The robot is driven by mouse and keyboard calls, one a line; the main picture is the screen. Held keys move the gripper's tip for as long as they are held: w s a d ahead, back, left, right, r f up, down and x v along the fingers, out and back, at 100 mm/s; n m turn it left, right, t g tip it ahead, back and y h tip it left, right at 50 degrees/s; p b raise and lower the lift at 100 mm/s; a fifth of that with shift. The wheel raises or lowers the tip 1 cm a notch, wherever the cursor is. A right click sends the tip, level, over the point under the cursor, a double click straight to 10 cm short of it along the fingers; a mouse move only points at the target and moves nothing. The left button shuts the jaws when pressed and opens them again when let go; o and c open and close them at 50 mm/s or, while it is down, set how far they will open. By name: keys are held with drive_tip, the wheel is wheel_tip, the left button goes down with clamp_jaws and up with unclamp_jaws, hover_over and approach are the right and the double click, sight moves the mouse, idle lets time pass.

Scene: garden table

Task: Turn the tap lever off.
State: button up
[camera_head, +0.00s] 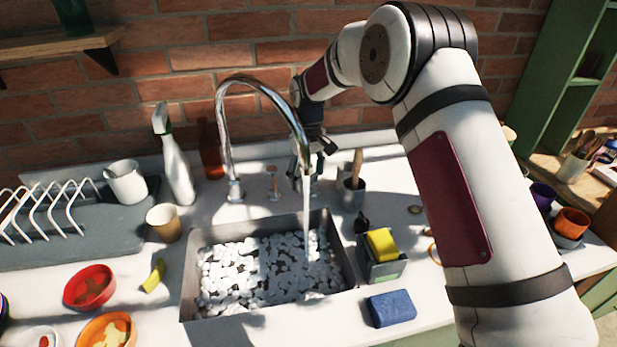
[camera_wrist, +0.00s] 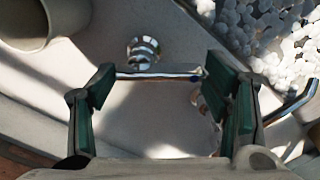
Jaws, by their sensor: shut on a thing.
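The chrome tap (camera_head: 226,130) arches over the sink, and a stream of water (camera_head: 307,210) falls from its spout. My gripper (camera_head: 316,146) is behind the stream, above the back of the counter. In the wrist view the green-padded fingers of my gripper (camera_wrist: 155,82) stand on either side of the thin chrome tap lever (camera_wrist: 160,76), shut on it. A small blue mark shows at the lever's right end. A round chrome fitting (camera_wrist: 143,50) stands just beyond the lever. In the head view the lever is mostly hidden by the stream and my gripper.
The sink (camera_head: 188,283) holds many white pebble-like pieces. A grey utensil cup (camera_head: 353,195) stands close right of my gripper. A spray bottle (camera_head: 175,165) and a brown bottle (camera_head: 211,150) stand left. A sponge holder (camera_head: 382,268) and blue sponge (camera_head: 391,308) are at the right front.

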drive_tip(key=m+b, duration=0.2)
drive_tip(key=m, duration=0.2)
drive_tip(key=shift+w+a+f+b, duration=0.1)
drive_tip(key=shift+w+a+b, duration=0.1)
drive_tip(key=shift+w+b, duration=0.15)
drive_tip(key=shift+w+a+m+b, duration=0.15)
drive_tip(key=shift+m+b, duration=0.65)
drive_tip(key=shift+m, duration=0.7)
drive_tip(key=o, duration=1.2)
drive_tip(key=shift+c, duration=0.2)
